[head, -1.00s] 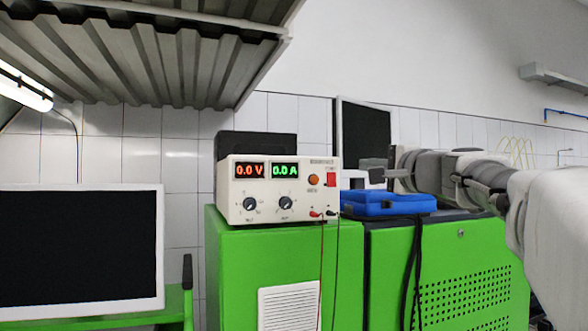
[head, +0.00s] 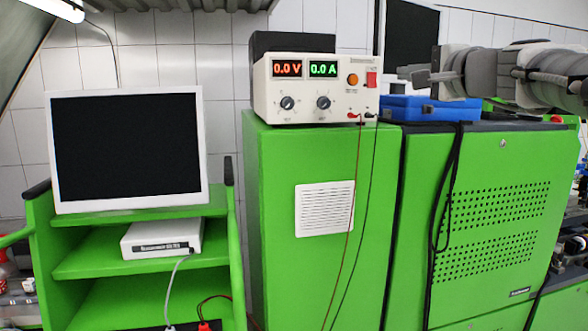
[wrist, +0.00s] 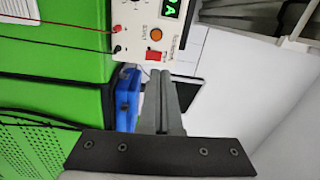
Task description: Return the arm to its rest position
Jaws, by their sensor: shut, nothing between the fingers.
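My gripper (head: 413,73) is in the head view at the upper right, at the end of my grey arm reaching in from the right edge. In the wrist view, my gripper's fingers (wrist: 163,82) lie together, shut and empty. The power supply (head: 315,86) reads 0.0 V and 0.0 A and stands on a green cabinet. It also shows in the wrist view (wrist: 137,45), beyond the fingertips.
A blue case (head: 430,108) lies on the right green cabinet (head: 480,215), below my gripper in the picture. Red and black leads hang from the power supply. A monitor (head: 127,148) and a white box (head: 162,238) stand on a green cart at the left.

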